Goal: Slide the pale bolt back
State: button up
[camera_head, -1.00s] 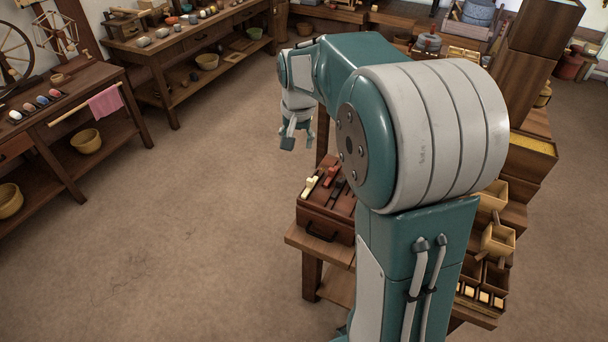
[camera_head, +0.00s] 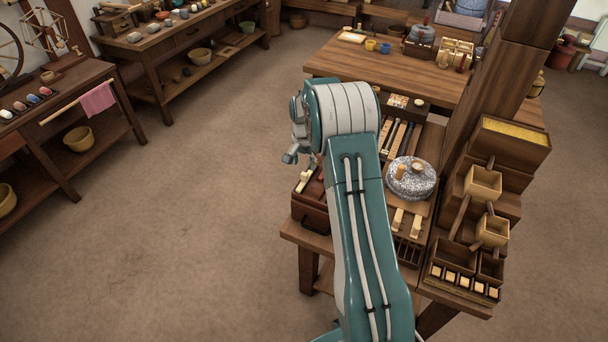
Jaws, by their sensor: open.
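The pale bolt (camera_head: 305,181) is a small cream piece on top of a reddish-brown box (camera_head: 309,215) at the near left end of the middle bench. A red piece (camera_head: 320,175) lies just right of it, partly hidden by my arm. My gripper (camera_head: 301,159) hangs pointing down above the far left part of the box, with its fingers apart and nothing seen between them. It looks clear of the bolt, though the gap is hard to judge. My arm hides the right side of the box.
Right of my arm stand a speckled round quern stone (camera_head: 411,178), wooden scoops (camera_head: 483,183) and a compartment tray (camera_head: 462,286). A thick wooden post (camera_head: 487,85) rises behind them. A large table (camera_head: 430,72) stands beyond. The floor (camera_head: 200,220) on the left is clear.

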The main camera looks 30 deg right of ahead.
aim_at(304, 173)
notch_tip(304, 173, down, 4)
jog(key=shift+d+f, duration=0.15)
jog(key=shift+f, duration=0.6)
